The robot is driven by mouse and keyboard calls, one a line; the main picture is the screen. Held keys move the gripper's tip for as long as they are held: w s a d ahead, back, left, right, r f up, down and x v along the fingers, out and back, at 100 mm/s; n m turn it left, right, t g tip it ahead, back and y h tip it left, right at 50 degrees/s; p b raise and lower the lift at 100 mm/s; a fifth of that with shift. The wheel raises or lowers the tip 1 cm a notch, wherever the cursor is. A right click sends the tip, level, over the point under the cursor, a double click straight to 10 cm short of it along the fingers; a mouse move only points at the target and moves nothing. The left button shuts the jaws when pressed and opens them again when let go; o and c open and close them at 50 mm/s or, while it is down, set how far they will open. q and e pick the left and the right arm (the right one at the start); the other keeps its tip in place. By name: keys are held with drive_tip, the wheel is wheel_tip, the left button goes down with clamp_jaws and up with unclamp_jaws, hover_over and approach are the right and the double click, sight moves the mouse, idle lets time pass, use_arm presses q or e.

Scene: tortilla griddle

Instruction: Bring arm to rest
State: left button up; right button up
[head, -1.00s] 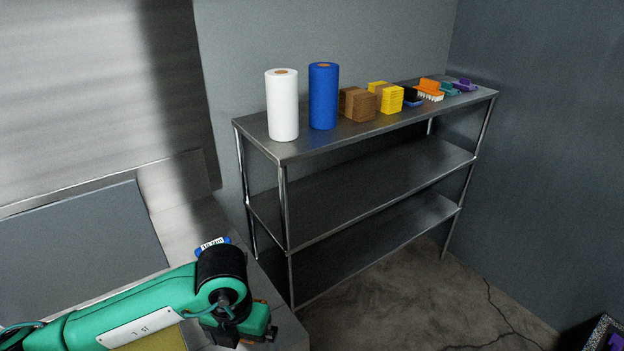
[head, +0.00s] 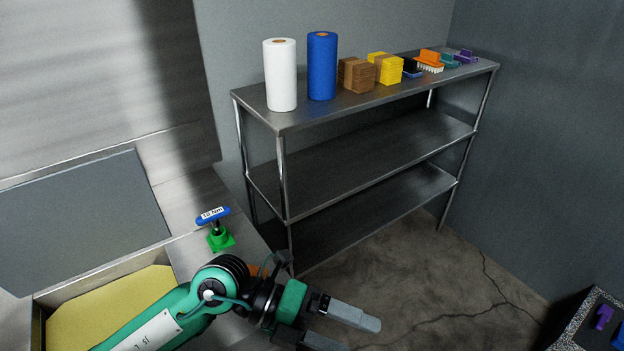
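My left arm comes in from the bottom left in the head view. Its gripper (head: 354,337) points right, with grey fingers apart and nothing between them. The lower finger is partly cut off by the bottom edge. It hangs over the concrete floor, just past the counter's right edge. My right gripper is not in view.
A blue-handled tool (head: 213,215) stands on a green base on the counter (head: 182,200), behind the arm. A yellow-bottomed recess (head: 100,310) lies left. A steel shelf (head: 350,110) holds rolls, sponges and brushes. A speckled-edged container (head: 570,335) is at bottom right.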

use_arm(q)
drive_tip(key=w+a+r+n+t+h, duration=0.2)
drive_tip(key=w+r+n+t+h, duration=0.2)
drive_tip(key=r+n+t, duration=0.25)
drive_tip(key=w+a+r+n+t+h, duration=0.3)
drive_tip(key=r+n+t+h, duration=0.1)
drive_tip(key=r+n+t, duration=0.25)
drive_tip(key=w+a+f+n+t+y, duration=0.4)
drive_tip(key=w+a+n+t+y, duration=0.4)
drive_tip(key=n+t+y, duration=0.55)
drive_tip(key=s+a+f+n+g+y, duration=0.2)
drive_tip(key=a+f+n+g+y, duration=0.65)
drive_tip(key=f, duration=0.85)
drive_tip(key=s+a+f+n+g, duration=0.1)
drive_tip(key=s+a+f+g, duration=0.3)
drive_tip(key=s+f, duration=0.45)
drive_tip(key=s+a+f+n+g, duration=0.2)
drive_tip(key=s+f+g, duration=0.45)
drive_tip(key=s, duration=0.35)
wheel_tip(320, 180, down, 31)
drive_tip(key=g, duration=0.1)
drive_tip(key=s+a+f+g, duration=0.1)
drive_tip(key=s+a+f, duration=0.2)
drive_tip(key=s+f, duration=1.7)
drive_tip(key=shift+a+m, duration=0.15)
drive_tip(key=shift+m, duration=0.25)
